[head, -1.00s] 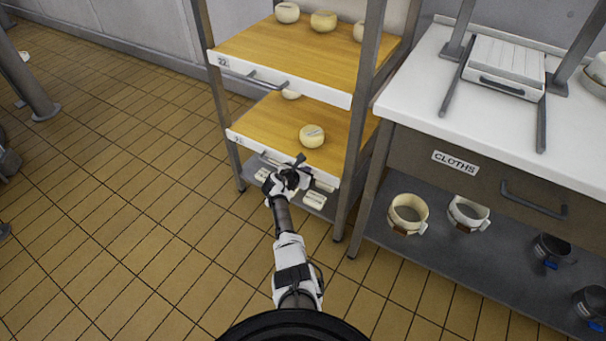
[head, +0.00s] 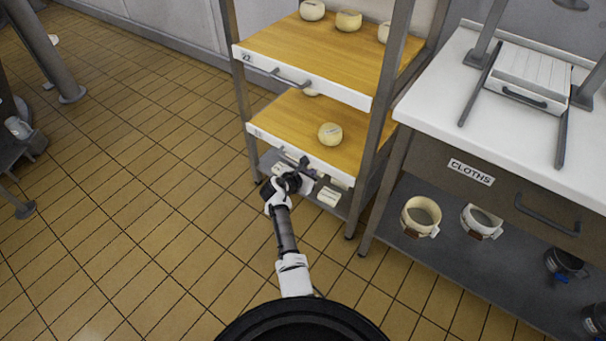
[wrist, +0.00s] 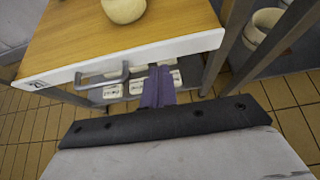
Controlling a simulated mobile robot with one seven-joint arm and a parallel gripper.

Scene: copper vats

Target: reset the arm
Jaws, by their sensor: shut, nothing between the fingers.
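My arm reaches forward from the bottom of the head view. My gripper (head: 306,161) is in front of the lower part of the shelf rack. In the wrist view my gripper (wrist: 158,88) shows as dark fingers closed together, with nothing between them.
The rack holds wooden shelves with pale round cheeses (head: 330,134) and white blocks (head: 328,196) at the bottom. Right of it stands a white-topped counter (head: 440,95) with a CLOTHS drawer (head: 480,185) and pots (head: 421,216) below. Tiled floor (head: 130,190) at left is open.

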